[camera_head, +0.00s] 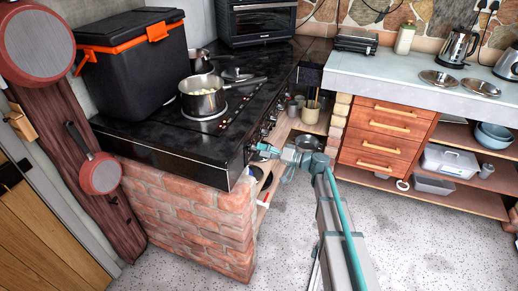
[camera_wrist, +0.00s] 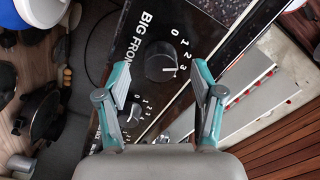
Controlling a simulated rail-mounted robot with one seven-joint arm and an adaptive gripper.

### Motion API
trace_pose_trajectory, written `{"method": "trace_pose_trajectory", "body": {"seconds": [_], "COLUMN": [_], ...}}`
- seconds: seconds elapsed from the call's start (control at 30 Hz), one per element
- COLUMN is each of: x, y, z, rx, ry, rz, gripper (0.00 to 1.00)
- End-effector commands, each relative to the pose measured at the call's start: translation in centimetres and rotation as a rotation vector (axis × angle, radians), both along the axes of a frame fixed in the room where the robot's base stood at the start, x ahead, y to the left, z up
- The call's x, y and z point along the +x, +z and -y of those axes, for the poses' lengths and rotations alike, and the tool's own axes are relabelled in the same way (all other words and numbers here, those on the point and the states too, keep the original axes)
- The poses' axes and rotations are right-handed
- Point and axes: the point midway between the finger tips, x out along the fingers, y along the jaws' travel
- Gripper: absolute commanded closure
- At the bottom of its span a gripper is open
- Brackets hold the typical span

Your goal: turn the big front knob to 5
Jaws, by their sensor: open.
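The big front knob (camera_wrist: 160,62) is a dark round knob on the black stove panel in the wrist view. It sits beside the partly visible white lettering "BIG FRON" and a scale on which 0, 1, 2 and 3 show. A pale mark on the knob lies toward its lower right, near the 3; its exact reading is unclear. My gripper (camera_wrist: 162,72) is open, with one teal finger on each side of the knob in the picture. Contact cannot be told. In the head view my gripper (camera_head: 258,151) is at the stove's front edge, where the knob is hidden.
Other dark knobs (camera_wrist: 45,118) with number scales sit along the same panel. A pot (camera_head: 203,98) and a black box with orange trim (camera_head: 135,65) stand on the stove (camera_head: 150,140). Wooden drawers (camera_head: 385,135) are at the right. Speckled floor is clear in front.

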Motion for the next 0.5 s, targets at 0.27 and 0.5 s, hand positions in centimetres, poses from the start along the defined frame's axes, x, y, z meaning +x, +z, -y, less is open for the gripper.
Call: {"method": "trace_pose_trajectory", "body": {"seconds": [0.27,0.5], "x": [0.6,0.6], "y": [0.0,0.0], "z": [-1.8,-1.9], "rx": [0.000,0.000], "ry": [0.000,0.000], "rz": [-0.001,0.000], "gripper": [0.33,0.33]}}
